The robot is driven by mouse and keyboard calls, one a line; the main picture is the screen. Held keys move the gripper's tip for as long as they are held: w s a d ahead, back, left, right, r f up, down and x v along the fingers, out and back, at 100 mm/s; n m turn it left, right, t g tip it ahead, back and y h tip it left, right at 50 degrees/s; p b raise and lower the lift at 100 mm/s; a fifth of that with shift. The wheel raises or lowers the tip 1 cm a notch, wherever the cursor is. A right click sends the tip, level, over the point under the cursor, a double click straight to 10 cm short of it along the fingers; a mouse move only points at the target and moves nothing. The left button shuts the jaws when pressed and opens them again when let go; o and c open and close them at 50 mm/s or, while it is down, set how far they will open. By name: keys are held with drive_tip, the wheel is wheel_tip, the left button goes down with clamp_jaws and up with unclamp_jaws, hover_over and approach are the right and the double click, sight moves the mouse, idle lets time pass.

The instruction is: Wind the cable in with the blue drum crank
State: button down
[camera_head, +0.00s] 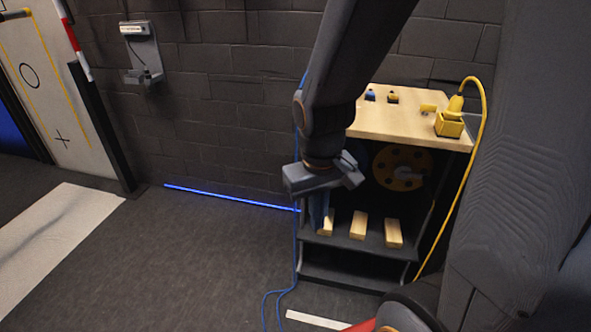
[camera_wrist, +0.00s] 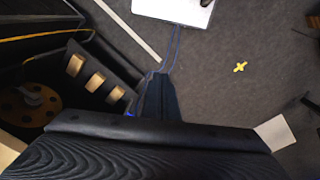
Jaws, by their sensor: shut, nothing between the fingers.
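My gripper (camera_head: 319,222) is shut and empty, pointing down in front of the left part of the dark cabinet (camera_head: 345,272). It also shows in the wrist view (camera_wrist: 160,78). A blue cable (camera_head: 295,250) runs down the cabinet's left side and loops onto the floor; in the wrist view the cable (camera_wrist: 173,50) lies beyond the fingertips. The yellow drum (camera_head: 389,175) with a grey crank (camera_head: 411,175) is to the right, and the drum (camera_wrist: 17,112) shows in the wrist view.
A wooden top (camera_head: 405,120) carries small blue and yellow parts and a yellow socket block (camera_head: 449,125) with a yellow cable (camera_head: 484,115). Several wooden blocks (camera_head: 359,226) sit on the cabinet's lower shelf. A wall bracket (camera_head: 144,60) hangs left. Floor at left is open.

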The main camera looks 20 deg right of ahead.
drive_tip(key=w+d+f+n+g+h+b, duration=0.1)
drive_tip(key=w+d+f+n+h+b, duration=0.25)
drive_tip(key=d+f+b, duration=0.3)
drive_tip(key=w+d+f+n+g+h+b, duration=0.1)
drive_tip(key=w+d+f+n+h+b, duration=0.1)
drive_tip(key=d+f+h+b, duration=0.35)
drive_tip(key=w+d+f+n+t+h+b, duration=0.2)
drive_tip(key=w+d+f+b, duration=0.1)
drive_tip(key=w+b, duration=0.25)
drive_tip(key=w+d+f+n+t+h+b, duration=0.1)
drive_tip(key=w+d+f+h+b, duration=0.2)
drive_tip(key=w, duration=0.4)
drive_tip(key=w+a+f+n+t+b, duration=0.3)
drive_tip(key=w+t+b, duration=0.3)
drive_tip(key=w, duration=0.5)
drive_tip(key=w+a+f+n+t+b, duration=0.2)
drive_tip(key=w+a+n+t+b, duration=0.15)
drive_tip(key=w+t+b, duration=0.45)
drive_tip(key=w+d+r+g, duration=0.1)
drive_tip(key=w+d, duration=0.5)
drive_tip(key=w, duration=0.3)
drive_tip(key=shift+d+r+g+y, duration=0.15)
drive_tip(key=shift+d+g+y, duration=0.15)
drive_tip(key=shift+d+g, duration=0.1)
drive_tip(key=shift+a+r, duration=0.1)
drive_tip(key=shift+a, duration=0.05)
